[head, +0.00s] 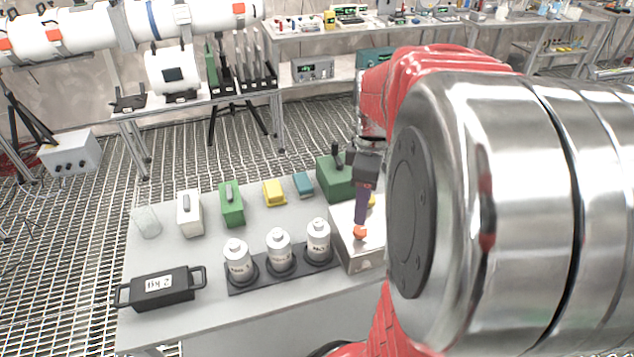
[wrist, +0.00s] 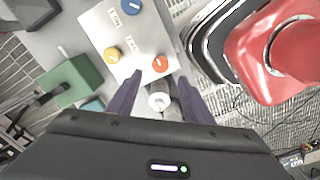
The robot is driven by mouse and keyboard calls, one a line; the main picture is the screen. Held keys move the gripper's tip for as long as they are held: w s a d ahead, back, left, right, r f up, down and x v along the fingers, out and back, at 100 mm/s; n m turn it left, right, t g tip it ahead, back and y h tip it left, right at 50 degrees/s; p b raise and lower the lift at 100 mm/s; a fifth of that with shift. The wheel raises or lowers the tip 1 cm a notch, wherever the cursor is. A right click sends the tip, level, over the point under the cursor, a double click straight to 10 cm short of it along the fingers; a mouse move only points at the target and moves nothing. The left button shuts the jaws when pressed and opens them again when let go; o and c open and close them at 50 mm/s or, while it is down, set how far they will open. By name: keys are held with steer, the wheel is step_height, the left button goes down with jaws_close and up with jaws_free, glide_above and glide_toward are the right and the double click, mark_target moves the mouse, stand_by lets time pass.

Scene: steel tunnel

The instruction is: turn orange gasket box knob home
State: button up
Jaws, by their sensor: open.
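A pale metal box (wrist: 125,40) bears several knobs on its top. The orange knob (wrist: 160,63) has a white mark on it. It also shows in the head view (head: 360,232), just below my gripper. A yellow knob (wrist: 112,54) and a blue knob (wrist: 132,7) sit on the same face, with small white labels between them. My gripper (wrist: 160,88) is open, its two dark purple fingers apart and empty. In the wrist view the orange knob lies just beyond the gap between the fingertips. In the head view my arm hides the right part of the box.
White bottles (head: 279,250) stand in a dark rack left of the box. A green box (head: 336,178) with a black handle stands behind it. A black 2 kg weight (head: 160,287) lies at the table's front left. The table (head: 190,255) has bare room at left.

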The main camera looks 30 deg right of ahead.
mark_target(359, 228)
step_height(359, 228, down, 8)
steer(key=shift+r, duration=0.1)
stand_by(0.4)
steer(key=c, duration=0.9)
steer(key=shift+a, duration=0.2)
steer(key=shift+c, duration=0.8)
steer(key=shift+d, duration=0.2)
steer(key=shift+m, duration=0.4)
